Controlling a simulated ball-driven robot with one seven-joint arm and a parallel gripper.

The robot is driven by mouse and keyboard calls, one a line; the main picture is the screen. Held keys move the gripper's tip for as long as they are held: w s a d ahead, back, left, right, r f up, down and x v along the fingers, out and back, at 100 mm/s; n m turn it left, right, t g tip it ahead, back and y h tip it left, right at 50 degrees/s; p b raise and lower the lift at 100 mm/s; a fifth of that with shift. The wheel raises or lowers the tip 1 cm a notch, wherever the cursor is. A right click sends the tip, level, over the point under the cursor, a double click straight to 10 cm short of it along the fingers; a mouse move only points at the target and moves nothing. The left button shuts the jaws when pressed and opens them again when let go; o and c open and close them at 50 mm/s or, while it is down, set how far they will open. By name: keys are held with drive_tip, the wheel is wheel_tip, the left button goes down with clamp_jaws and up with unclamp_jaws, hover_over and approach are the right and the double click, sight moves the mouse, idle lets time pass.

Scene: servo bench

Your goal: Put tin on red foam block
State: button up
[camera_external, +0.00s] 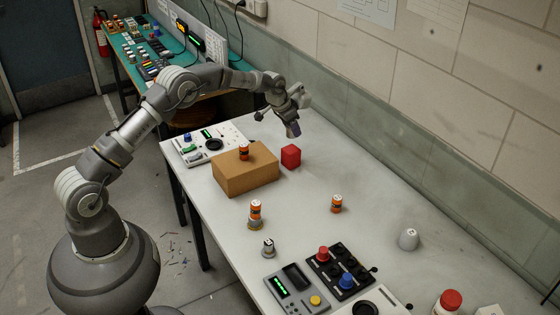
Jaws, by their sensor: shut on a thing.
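My gripper (294,127) is at the far end of the bench, above and slightly behind the red foam block (291,156). It is shut on a small dark blue-grey thing, partly hidden by the fingers; I cannot tell if this is the tin. The red block stands on the bench just right of a brown box, its top bare. Several small orange-and-black tin-like cylinders show: one on the brown box (244,152), one nearer the front (255,212) on a yellowish base, and one at mid-bench (336,204).
The brown box (245,175) stands left of the red block. A control panel (207,144) lies behind it. A black button panel (341,271), a grey device (296,290), a grey cup-like thing (408,239) and a red-capped jar (448,302) stand nearer. The bench right of the red block is clear.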

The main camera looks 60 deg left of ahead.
wheel_tip(320, 180, down, 6)
drive_tip(key=shift+r+b, duration=0.15)
drive_tip(key=shift+b, duration=0.5)
drive_tip(key=shift+r, duration=0.15)
drive_tip(key=o, duration=1.1)
drive_tip(key=p+v, duration=0.2)
drive_tip(key=v, duration=1)
drive_tip(key=shift+s+p, duration=0.1)
drive_tip(key=shift+p, duration=0.2)
